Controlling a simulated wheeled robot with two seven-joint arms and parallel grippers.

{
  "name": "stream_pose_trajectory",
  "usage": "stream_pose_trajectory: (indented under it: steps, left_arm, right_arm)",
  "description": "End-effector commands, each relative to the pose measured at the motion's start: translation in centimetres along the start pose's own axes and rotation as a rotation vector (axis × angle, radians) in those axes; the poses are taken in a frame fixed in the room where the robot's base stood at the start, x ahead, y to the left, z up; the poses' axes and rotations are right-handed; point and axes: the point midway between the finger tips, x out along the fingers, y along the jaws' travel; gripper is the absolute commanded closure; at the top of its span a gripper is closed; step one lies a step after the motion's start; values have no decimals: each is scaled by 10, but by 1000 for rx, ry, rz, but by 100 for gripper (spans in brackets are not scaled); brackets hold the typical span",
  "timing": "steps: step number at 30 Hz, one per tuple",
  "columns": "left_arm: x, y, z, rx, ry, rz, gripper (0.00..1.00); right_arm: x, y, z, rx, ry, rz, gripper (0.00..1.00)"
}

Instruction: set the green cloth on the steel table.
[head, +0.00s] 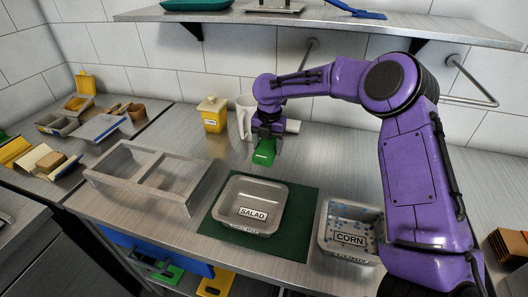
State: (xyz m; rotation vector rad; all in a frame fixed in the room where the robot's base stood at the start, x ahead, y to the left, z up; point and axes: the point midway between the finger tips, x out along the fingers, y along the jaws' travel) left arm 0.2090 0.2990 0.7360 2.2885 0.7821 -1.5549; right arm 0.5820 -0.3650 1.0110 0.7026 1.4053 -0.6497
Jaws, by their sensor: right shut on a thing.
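The green cloth (264,152) is a small bright green bundle in the head view. My right gripper (267,137), on the purple arm, is shut on it. The cloth hangs under the gripper, behind the salad tray; I cannot tell whether it touches the table. The steel table (221,164) is the brushed metal counter that runs across the view. My left gripper is not in view.
A tray labelled SALAD (270,190) stands on a dark green mat (298,222). A CORN tray (335,248) stands to its right. A clear divided box (133,188) is at the left. A yellow canister (213,120) and a white jug (242,122) stand behind.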

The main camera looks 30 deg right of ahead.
Motion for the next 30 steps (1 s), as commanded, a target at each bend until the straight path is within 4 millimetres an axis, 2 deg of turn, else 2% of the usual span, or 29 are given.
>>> stream_pose_trajectory:
  steps: [1, 3, 7, 10, 14, 15, 17, 18, 26, 30]
  left_arm:
    - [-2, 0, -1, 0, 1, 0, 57]
    - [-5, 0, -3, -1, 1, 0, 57]
    - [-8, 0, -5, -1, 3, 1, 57]
    - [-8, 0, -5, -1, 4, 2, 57]
    - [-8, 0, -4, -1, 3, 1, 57]
    - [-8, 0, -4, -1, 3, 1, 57]
    - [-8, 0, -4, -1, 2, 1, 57]
    - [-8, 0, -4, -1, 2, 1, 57]
    - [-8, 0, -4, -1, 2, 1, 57]
    - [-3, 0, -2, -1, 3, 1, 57]
  right_arm:
    - [15, 3, -1, -14, 21, -26, 59]
    - [27, 10, 9, -13, 28, -34, 59]
    - [54, 15, 12, -18, 33, -42, 59]
    - [63, 16, 13, -17, 31, -40, 59]
    - [63, 11, 12, -14, 28, -40, 59]
    - [62, 10, 12, -13, 28, -40, 28]
    - [63, 10, 13, -10, 29, -40, 8]
    - [63, 9, 14, -9, 29, -41, 5]
    - [64, 12, 16, -9, 29, -41, 5]
    - [46, 15, 16, -10, 27, -37, 5]
